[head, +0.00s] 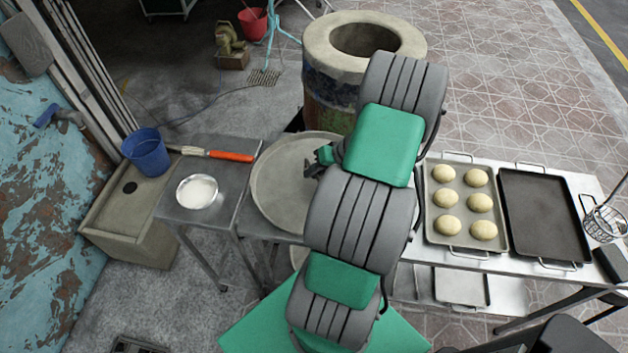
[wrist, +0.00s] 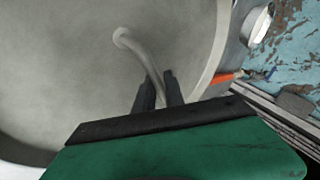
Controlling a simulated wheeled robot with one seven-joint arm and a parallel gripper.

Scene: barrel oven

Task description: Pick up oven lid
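The oven lid (head: 270,188) is a large, round, pale grey disc with a raised rim. It lies on the metal table left of my arm in the head view, which covers its right part. The lid fills much of the wrist view (wrist: 70,70), where its curved bar handle (wrist: 135,45) rises from the surface. My gripper (wrist: 159,82) has its two dark fingers close together, one on each side of the handle, with the bar filling the narrow gap. In the head view my gripper (head: 316,163) is over the lid, partly hidden by my arm.
The open barrel oven (head: 332,100) stands behind the table. A bowl of white powder (head: 197,191) and an orange-handled brush (head: 228,156) are left of the lid. A dough tray (head: 460,234) and dark tray (head: 540,215) are right. A blue bucket (head: 147,153) is far left.

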